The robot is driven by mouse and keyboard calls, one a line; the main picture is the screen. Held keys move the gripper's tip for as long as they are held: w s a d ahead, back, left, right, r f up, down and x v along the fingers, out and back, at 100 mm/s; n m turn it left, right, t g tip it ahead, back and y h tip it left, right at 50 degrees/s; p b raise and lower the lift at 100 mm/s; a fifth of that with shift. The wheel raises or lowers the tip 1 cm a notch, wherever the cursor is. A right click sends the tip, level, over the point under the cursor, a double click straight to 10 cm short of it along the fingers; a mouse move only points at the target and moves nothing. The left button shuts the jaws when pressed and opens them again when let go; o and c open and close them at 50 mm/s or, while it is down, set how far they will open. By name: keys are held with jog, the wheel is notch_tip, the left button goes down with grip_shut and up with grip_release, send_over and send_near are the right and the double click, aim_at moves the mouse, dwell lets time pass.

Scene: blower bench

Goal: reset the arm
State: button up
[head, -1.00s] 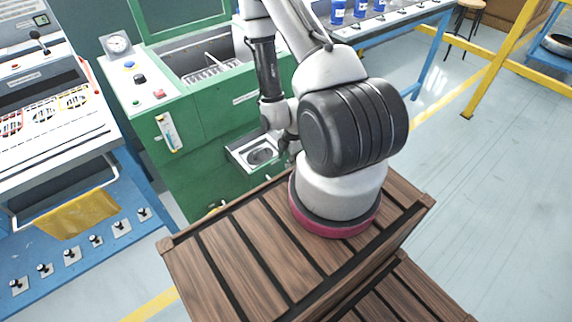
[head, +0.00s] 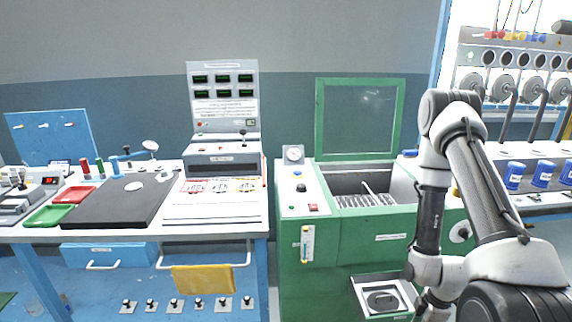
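My arm stands at the right of the head view, its upper links raised in front of the green machine. It bends down from a high elbow to the wrist. My gripper (head: 430,308) is at the lower edge of the view, beside the small pull-out tray (head: 362,284) of the green machine. Only part of the gripper shows, and its fingers are too small and cut off to tell whether they are open or shut. No held object can be made out.
The green machine (head: 345,250) has its lid (head: 358,118) raised and its basin open. A blue workbench (head: 262,250) with a control panel (head: 222,100) and a yellow cloth (head: 203,279) stands left. Blue containers (head: 543,174) stand on the bench at right.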

jog(key=s+r+m+g, duration=0.1)
jog(key=s+m+g, duration=0.25)
jog(key=s, duration=0.25)
jog(key=s+a+r+m+t, duration=0.1)
jog(key=a+r+m+t, duration=0.1)
jog(key=r, duration=1.4)
jog(key=s+a+r+m+t, duration=0.1)
jog(key=r+m, duration=0.4)
jog(key=r, duration=1.2)
jog(key=s+a+r+m+t, duration=0.1)
jog(key=a+r+m+t, duration=0.2)
jog(key=r, duration=1.3)
jog(key=shift+r+m+t, duration=0.25)
jog(key=shift+m+t, duration=0.4)
jog(key=shift+m, duration=0.1)
